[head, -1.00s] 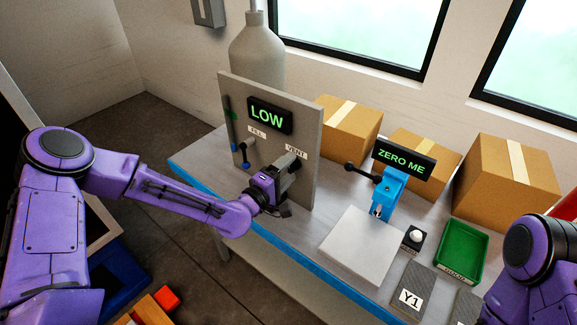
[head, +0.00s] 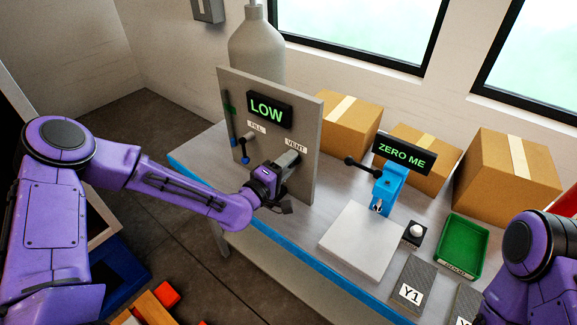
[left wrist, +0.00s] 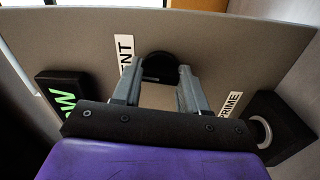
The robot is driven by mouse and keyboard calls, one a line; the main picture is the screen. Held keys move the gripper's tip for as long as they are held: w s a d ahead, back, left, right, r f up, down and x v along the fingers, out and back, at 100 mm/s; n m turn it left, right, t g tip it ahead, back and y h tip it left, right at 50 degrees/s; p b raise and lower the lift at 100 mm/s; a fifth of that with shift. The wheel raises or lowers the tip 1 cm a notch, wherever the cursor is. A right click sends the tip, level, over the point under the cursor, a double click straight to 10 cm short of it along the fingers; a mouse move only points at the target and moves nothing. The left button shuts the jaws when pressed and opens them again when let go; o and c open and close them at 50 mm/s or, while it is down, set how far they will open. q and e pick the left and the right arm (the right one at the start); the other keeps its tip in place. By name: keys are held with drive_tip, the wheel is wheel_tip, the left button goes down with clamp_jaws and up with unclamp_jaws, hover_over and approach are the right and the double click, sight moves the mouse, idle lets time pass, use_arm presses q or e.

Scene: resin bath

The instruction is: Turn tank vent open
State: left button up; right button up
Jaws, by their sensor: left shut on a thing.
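The vent control sits on the grey upright panel (head: 307,128), beside its VENT label (head: 296,147). In the left wrist view a dark round vent knob (left wrist: 160,63) shows between my finger ends, next to the VENT label (left wrist: 126,52). My left gripper (head: 286,163) is at the panel, shut on the vent knob. The gripper hides most of the knob in the head view, and its turn angle cannot be told. A display (head: 269,109) above reads LOW in green. My right gripper is out of view; only part of my right arm shows at the right edge.
The FILL valve (head: 245,145) with its lever is left of VENT. A PRIME label (left wrist: 230,104) and a dark box with a metal ring (left wrist: 270,130) are close in the wrist view. A blue press (head: 387,188), green tray (head: 463,247) and cartons stand to the right.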

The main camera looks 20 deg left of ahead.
use_arm(q)
drive_tip(key=shift+f+m+b, duration=0.15)
drive_tip(key=shift+m+b, duration=4.6)
drive_tip(key=shift+m, duration=3.45)
drive_tip(key=o, duration=0.9)
drive_tip(key=shift+o, duration=0.8)
drive_tip(key=shift+s, duration=0.15)
